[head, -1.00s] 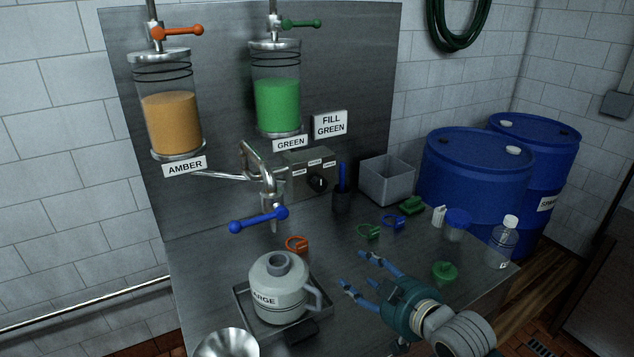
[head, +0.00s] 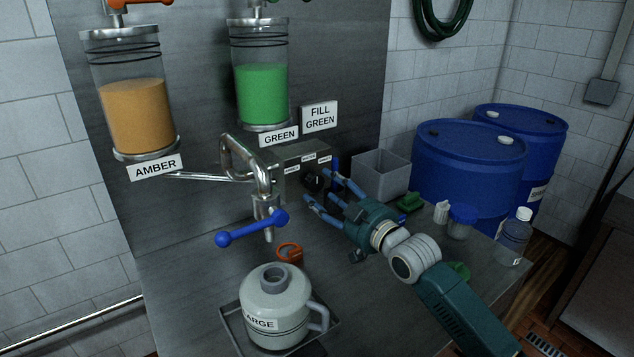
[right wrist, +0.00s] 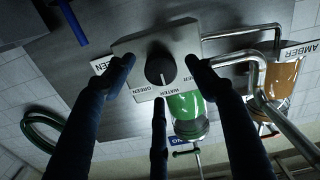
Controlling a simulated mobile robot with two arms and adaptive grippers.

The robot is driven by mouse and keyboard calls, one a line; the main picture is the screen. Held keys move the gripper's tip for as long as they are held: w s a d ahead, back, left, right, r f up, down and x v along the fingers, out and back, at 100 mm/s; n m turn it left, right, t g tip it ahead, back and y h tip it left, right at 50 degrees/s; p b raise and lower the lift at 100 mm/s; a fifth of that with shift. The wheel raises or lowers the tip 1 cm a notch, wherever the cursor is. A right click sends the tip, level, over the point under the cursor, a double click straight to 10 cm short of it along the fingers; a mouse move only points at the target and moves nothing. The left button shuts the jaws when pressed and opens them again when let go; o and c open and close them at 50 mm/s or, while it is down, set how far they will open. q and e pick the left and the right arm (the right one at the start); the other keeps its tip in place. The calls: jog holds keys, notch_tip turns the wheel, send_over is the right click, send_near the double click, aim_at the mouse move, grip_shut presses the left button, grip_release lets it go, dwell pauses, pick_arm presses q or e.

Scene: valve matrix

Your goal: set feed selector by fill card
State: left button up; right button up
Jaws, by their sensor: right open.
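The fill card (head: 320,117) on the back panel reads FILL GREEN. The feed selector (head: 290,188) is a grey box below the GREEN label, with small labels and a black knob (head: 313,182). In the right wrist view the knob (right wrist: 160,69) shows a white mark toward the box's label edge, where WATER and GREEN are legible; its exact setting is hard to tell. My right gripper (head: 318,187) is open in front of the knob. In the right wrist view its fingers (right wrist: 160,78) spread around the knob's outline, apparently not closed on it. My left gripper is out of view.
A bent metal spout (head: 250,165) with a blue lever (head: 250,229) is left of the selector. A jug (head: 274,290) marked LARGE stands on a tray below. A grey bin (head: 382,175) and blue drums (head: 465,165) are to the right.

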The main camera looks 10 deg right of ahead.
aim_at(317, 185)
jog(key=x, duration=0.3)
jog(key=shift+w+r, duration=0.1)
jog(key=shift+w, duration=0.05)
jog(key=shift+w+a+p, duration=0.15)
jog(key=shift+w+p, duration=0.05)
jog(key=shift+p, duration=0.1)
jog(key=shift+c, duration=1.2)
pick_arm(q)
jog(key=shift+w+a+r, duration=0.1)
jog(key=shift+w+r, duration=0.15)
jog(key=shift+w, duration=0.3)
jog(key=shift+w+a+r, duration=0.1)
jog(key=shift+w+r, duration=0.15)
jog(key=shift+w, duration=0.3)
pick_arm(e)
jog(key=c, duration=0.9)
